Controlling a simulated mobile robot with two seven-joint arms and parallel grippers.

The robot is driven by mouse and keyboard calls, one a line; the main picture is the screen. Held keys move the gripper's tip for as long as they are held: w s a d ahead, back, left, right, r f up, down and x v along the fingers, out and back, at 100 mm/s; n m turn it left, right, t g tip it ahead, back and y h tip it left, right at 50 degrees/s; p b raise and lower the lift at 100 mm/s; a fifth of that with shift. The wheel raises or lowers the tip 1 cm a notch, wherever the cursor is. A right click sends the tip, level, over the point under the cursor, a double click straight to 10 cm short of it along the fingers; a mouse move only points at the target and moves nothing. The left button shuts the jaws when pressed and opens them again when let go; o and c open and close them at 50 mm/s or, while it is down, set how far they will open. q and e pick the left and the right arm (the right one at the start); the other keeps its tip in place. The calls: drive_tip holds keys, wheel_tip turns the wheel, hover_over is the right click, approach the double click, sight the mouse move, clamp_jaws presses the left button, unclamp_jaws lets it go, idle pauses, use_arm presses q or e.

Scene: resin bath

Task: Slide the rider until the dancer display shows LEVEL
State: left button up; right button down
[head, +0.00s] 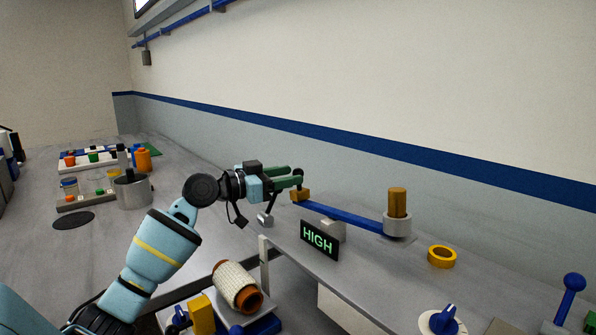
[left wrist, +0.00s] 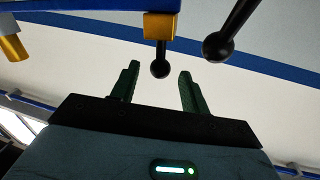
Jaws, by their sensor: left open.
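The dancer display (head: 319,239) reads HIGH in green letters. Behind it a blue beam (head: 345,215) runs from the rider to a grey cup. The rider, a gold block (head: 299,195), sits near the beam's left end; in the left wrist view the rider (left wrist: 159,25) has a black ball knob (left wrist: 160,69) beneath it in the picture. My left gripper (head: 297,178) has green fingers. In the left wrist view the left gripper (left wrist: 160,82) is open, with the knob between the fingertips and gaps on both sides. My right gripper is not in view.
A gold cylinder (head: 397,202) stands in the grey cup (head: 398,225) at the beam's right. A yellow ring (head: 441,257) lies on the bench nearby. A wound spool (head: 238,287) sits below. Another black ball-ended rod (left wrist: 219,45) is close to my fingers.

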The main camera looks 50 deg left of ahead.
sight(299, 171)
use_arm(q)
drive_tip(key=shift+p+x, duration=0.35)
drive_tip(key=shift+x, duration=1.55)
clamp_jaws()
